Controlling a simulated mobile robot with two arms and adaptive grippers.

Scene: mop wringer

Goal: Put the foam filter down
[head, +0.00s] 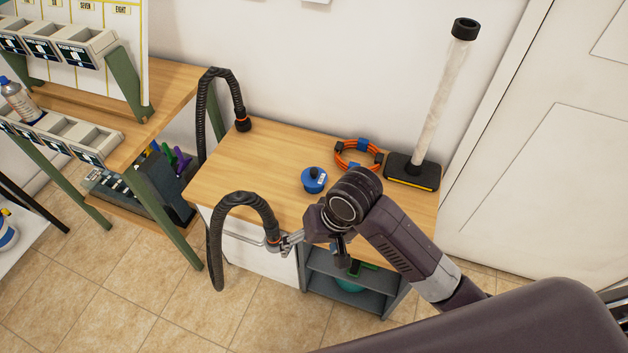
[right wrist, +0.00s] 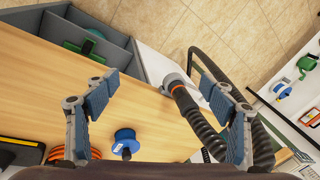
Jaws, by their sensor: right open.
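I cannot make out a foam filter for certain in either view. A small blue round piece with a black knob (head: 314,179) stands on the wooden table top (head: 235,165); it also shows in the right wrist view (right wrist: 126,141). My right gripper (head: 284,241) is at the table's front edge, by the end of a black ribbed hose (head: 243,199). In the right wrist view the gripper (right wrist: 160,95) is open with nothing held; the hose end with its orange ring (right wrist: 177,88) shows beyond, between the fingers. My left gripper is not in view.
An orange cable coil (head: 358,154) and a clear tube on a black base (head: 440,105) stand at the table's back right. Another black hose (head: 203,110) arches at the back left. Grey shelves (head: 345,289) are below the table. The table's left part is clear.

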